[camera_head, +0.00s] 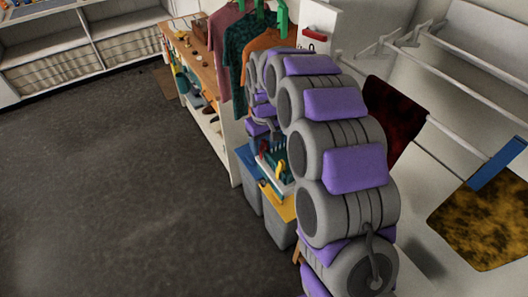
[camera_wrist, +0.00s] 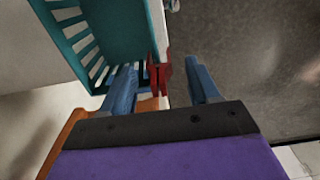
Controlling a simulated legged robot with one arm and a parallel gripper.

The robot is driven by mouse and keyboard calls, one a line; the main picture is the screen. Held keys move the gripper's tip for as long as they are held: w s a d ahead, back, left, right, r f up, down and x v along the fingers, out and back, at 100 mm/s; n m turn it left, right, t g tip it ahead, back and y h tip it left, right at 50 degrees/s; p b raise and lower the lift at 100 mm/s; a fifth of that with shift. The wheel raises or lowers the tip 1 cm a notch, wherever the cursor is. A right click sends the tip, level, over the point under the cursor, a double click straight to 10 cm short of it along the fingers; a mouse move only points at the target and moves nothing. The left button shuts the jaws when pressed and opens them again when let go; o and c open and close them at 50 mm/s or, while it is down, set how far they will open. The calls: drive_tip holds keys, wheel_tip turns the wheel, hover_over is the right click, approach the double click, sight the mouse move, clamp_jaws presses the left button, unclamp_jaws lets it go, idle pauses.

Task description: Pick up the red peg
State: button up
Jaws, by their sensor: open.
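The red peg (camera_wrist: 163,77) shows in the wrist view as a narrow red piece beside the right side of a teal slatted basket (camera_wrist: 100,33). My gripper (camera_wrist: 160,66) has two blue fingers, spread apart. The red peg lies in the picture between the fingers, nearer the left one, with a gap to the right finger. I cannot tell whether the left finger touches the peg or the basket. In the head view my grey and purple arm hides most of the gripper's area, and the peg is not clear there.
A wooden-topped counter (camera_head: 191,38) with hanging shirts (camera_head: 233,45) stands beyond my arm. Grey bins (camera_head: 279,229), one with a yellow lid, stand beside the arm. White rails (camera_head: 455,138) are at the right. The dark floor (camera_head: 120,170) at the left is clear.

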sight(264, 150)
wheel_tip(264, 150, down, 3)
drive_tip(key=shift+a, duration=0.15)
drive_tip(key=shift+f, duration=0.35)
drive_tip(key=shift+d, duration=0.2)
drive_tip(key=shift+r, duration=0.1)
drive_tip(key=shift+c, duration=0.3)
drive_tip(key=shift+d, duration=0.1)
drive_tip(key=shift+c, duration=0.8)
drive_tip(key=c, duration=0.9)
